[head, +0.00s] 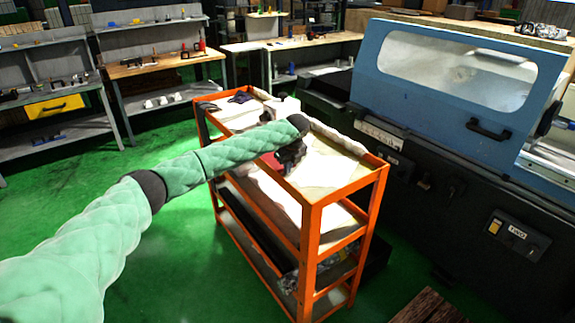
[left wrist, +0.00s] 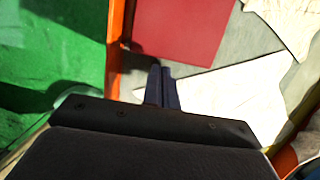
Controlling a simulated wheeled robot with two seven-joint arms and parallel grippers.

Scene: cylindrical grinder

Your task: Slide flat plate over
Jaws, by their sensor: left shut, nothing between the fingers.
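A flat red plate (left wrist: 185,28) lies on the grey top of an orange cart (left wrist: 117,45), close to the cart's orange edge. In the head view the plate is mostly hidden behind my left arm and gripper. My left gripper (left wrist: 162,88) is shut and empty, its two dark fingers side by side. In the left wrist view its fingertips show just below the plate's near edge; I cannot tell whether they touch it. In the head view my left gripper (head: 290,158) is over the cart top. My right gripper is not in view.
Pale sheets (left wrist: 225,98) lie on the cart top beside the fingers. The orange cart (head: 313,215) has raised edges and lower shelves. A blue and black grinder (head: 450,80) stands right of it. Workbenches (head: 165,65) line the back. Green floor is free at left.

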